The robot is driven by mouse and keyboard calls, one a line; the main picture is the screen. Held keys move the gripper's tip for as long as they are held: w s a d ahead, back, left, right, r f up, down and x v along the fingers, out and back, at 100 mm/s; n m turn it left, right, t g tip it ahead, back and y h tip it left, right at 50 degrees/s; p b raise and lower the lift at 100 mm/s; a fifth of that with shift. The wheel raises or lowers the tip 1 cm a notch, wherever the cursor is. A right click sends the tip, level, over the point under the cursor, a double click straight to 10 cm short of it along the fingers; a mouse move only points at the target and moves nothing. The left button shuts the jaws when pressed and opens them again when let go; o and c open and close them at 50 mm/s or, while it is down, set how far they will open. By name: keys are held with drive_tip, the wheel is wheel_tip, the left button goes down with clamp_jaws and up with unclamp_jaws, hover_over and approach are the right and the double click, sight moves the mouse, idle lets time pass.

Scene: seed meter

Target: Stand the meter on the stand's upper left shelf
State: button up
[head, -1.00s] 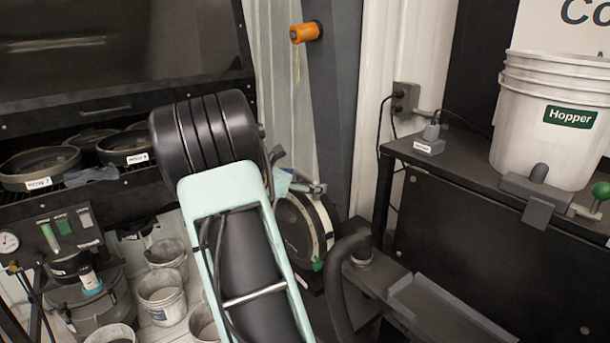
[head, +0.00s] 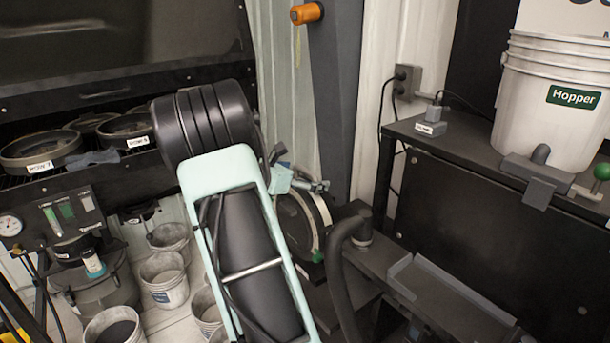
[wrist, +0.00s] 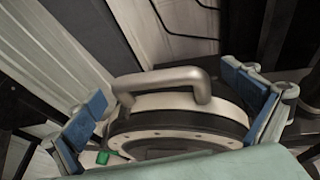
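The meter, a round dark drum with a pale rim and a green knob, shows in the head view (head: 305,225) below and right of my gripper (head: 295,180). My arm hides part of the meter in the head view. At the left is a dark rack shelf (head: 75,178); I cannot tell whether it is the stand's.
Several round pans (head: 40,150) lie on that rack. Pale buckets (head: 163,280) stand on the floor below. A dark hose (head: 340,270) curves close to the meter's right. A white hopper bucket (head: 550,100) sits on a dark cabinet (head: 480,230) at the right.

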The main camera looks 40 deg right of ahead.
drive_tip(key=shift+a, duration=0.1)
drive_tip(key=v, duration=1.2)
